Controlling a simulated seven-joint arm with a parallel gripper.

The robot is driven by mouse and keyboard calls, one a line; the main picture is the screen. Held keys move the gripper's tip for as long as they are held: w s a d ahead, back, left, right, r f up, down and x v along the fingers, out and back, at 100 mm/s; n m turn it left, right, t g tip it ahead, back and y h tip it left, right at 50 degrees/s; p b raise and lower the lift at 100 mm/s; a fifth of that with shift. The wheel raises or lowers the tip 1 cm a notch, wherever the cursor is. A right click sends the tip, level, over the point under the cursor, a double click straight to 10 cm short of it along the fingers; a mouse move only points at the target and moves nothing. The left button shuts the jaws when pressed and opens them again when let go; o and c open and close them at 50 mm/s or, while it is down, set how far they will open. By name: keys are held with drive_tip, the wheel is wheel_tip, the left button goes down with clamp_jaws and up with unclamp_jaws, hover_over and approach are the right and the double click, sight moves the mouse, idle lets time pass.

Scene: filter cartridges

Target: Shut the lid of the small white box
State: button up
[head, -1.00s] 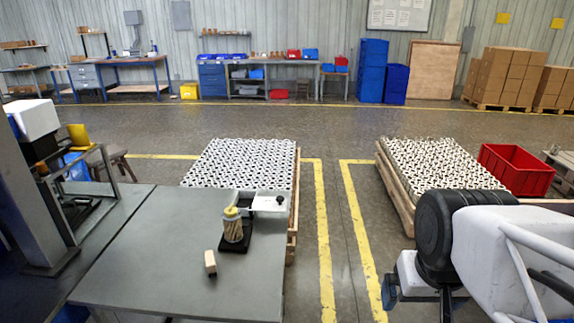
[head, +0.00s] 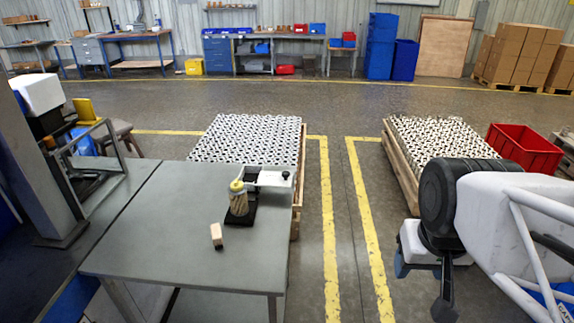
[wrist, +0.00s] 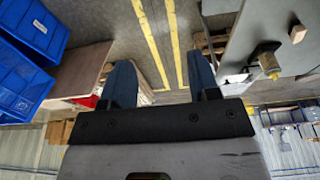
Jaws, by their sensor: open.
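The small white box (head: 270,178) stands at the far right corner of the grey table, behind a jar. In the head view my arm is at the lower right, past the table's right edge, well apart from the box.
The jar with a yellow lid (head: 238,198) stands on a black base right in front of the box. A small wooden block (head: 216,236) is nearer the front. The grey table (head: 150,245) is otherwise mostly clear. A patterned pallet load (head: 245,138) stands behind it.

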drive_tip(key=w, duration=0.2)
drive_tip(key=w+a+r, duration=0.1)
drive_tip(key=w, duration=0.2)
drive_tip(key=w+a, duration=0.1)
drive_tip(key=w, duration=0.2)
drive_tip(key=shift+w+r, duration=0.2)
drive_tip(key=shift+r, duration=0.1)
clamp_jaws()
drive_tip(key=w+a, duration=0.3)
drive_tip(key=w, duration=0.5)
drive_tip(key=w+a, duration=0.3)
drive_tip(key=w, duration=0.5)
drive_tip(key=w+a+f, duration=0.4)
drive_tip(key=w+a, duration=0.1)
drive_tip(key=w, duration=0.2)
drive_tip(key=w+a+f+n, duration=0.1)
drive_tip(key=w+a+f, duration=0.2)
drive_tip(key=w+a, duration=0.3)
drive_tip(key=w+a+f+t, duration=0.1)
drive_tip(key=w+a+f, duration=0.3)
drive_tip(key=w, duration=0.5)
drive_tip(key=shift+w+a+f+n, duration=0.35)
drive_tip(key=shift+w+a+n, duration=0.05)
drive_tip(key=shift+a, duration=0.65)
